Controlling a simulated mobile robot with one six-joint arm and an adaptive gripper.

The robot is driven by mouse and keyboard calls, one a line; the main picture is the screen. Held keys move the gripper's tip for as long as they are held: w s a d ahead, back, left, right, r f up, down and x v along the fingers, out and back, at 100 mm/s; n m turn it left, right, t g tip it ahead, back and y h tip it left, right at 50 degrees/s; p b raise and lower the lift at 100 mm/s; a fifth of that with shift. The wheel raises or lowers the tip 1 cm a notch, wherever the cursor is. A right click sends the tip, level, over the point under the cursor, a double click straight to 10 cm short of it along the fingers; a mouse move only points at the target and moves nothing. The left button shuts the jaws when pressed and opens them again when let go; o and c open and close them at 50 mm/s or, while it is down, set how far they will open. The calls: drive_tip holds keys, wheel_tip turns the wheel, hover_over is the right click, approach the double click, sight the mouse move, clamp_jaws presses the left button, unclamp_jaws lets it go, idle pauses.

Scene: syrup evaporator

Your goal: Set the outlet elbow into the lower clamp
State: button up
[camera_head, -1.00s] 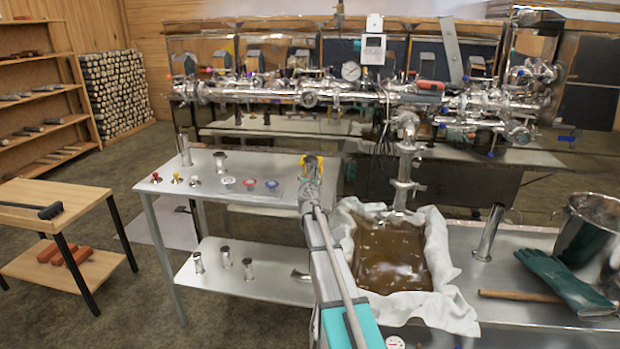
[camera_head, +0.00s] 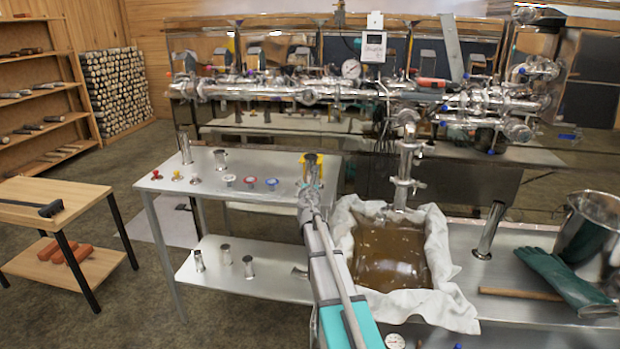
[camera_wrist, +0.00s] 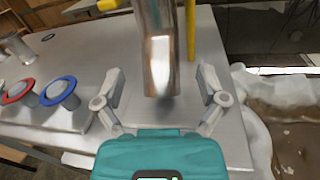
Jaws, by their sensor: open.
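A shiny bent metal tube, which looks like the outlet elbow (camera_wrist: 160,62), stands between yellow posts (camera_wrist: 190,30) at the near right corner of the steel table. It also shows in the head view (camera_head: 312,168). My gripper (camera_wrist: 161,75) is open, with one finger on each side of the tube and gaps to both. In the head view my gripper (camera_head: 311,190) is just in front of the yellow posts. A vertical pipe with clamp fittings (camera_head: 403,182) hangs from the manifold over the syrup pan; I cannot tell which fitting is the lower clamp.
Red, blue and white capped parts (camera_head: 250,182) stand left on the steel table (camera_head: 215,212). A cloth-lined syrup pan (camera_head: 390,258) lies to the right, with green gloves (camera_head: 565,280) and a steel pot (camera_head: 590,225) beyond. The manifold (camera_head: 300,92) spans the back.

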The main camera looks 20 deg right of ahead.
drive_tip(key=v, duration=0.8)
drive_tip(key=shift+s, duration=0.2)
drive_tip(key=shift+a, duration=0.1)
idle(0.4)
drive_tip(key=s+a+f+m+g, duration=0.3)
drive_tip(key=s+f+m+g, duration=0.3)
drive_tip(key=m, duration=0.5)
drive_tip(key=s+a+f+m+g, duration=0.35)
drive_tip(key=s+f+m, duration=0.25)
drive_tip(key=s+m, duration=0.35)
drive_tip(key=s+a+f+m+g+y, duration=0.3)
drive_tip(key=s+a+m, duration=0.1)
drive_tip(key=s+a, duration=0.3)
drive_tip(key=s+a+f+m+g+y, duration=0.3)
drive_tip(key=s+a+m+g+y, duration=0.1)
drive_tip(key=a, duration=0.4)
drive_tip(key=s+m, duration=0.1)
drive_tip(key=s, duration=0.1)
drive_tip(key=shift+s+f+y, duration=0.25)
drive_tip(key=shift+s+y, duration=0.05)
drive_tip(key=shift+s, duration=0.1)
drive_tip(key=shift+r, duration=0.1)
